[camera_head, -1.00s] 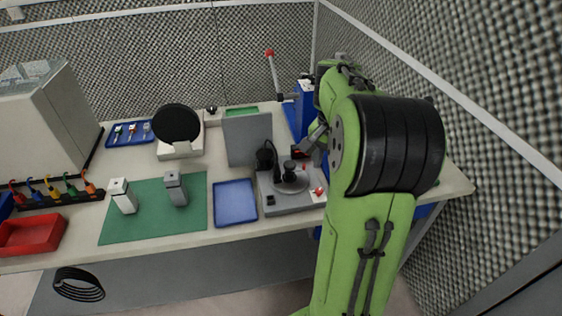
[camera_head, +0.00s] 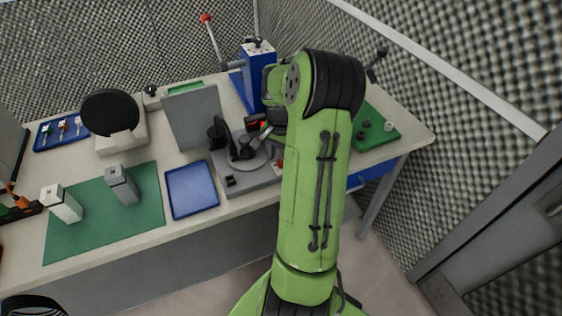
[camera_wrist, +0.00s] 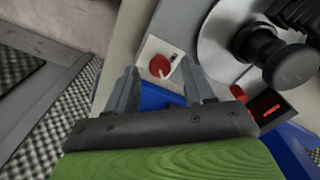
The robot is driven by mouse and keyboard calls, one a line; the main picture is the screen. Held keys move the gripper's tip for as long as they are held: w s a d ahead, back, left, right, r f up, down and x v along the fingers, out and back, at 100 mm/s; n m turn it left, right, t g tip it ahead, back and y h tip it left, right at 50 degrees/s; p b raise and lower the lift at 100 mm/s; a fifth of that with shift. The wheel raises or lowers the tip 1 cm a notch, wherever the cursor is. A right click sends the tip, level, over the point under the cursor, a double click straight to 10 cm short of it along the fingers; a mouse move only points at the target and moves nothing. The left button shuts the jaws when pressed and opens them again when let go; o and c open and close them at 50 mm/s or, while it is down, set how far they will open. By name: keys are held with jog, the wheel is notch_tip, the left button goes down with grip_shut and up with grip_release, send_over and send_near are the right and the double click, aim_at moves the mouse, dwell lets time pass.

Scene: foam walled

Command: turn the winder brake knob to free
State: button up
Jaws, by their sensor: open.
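The winder (camera_head: 262,178) is a grey machine with a round disc and black spools on the bench in the head view. My gripper (camera_wrist: 161,76) is open, with one finger on each side of the knob in the picture. I cannot tell whether either finger touches it. In the head view, my green arm hides the gripper, and only a bit of red shows at the winder's right edge.
A black spool (camera_wrist: 285,60) on the disc stands close to the right finger. A small red display (camera_wrist: 268,110) and another red part (camera_wrist: 239,93) lie right of the gripper. A blue tray (camera_head: 191,189) and green mat (camera_head: 100,225) lie left of the winder.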

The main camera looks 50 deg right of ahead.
jog(key=shift+f, duration=0.8)
jog(key=shift+c, duration=0.5)
grip_shut()
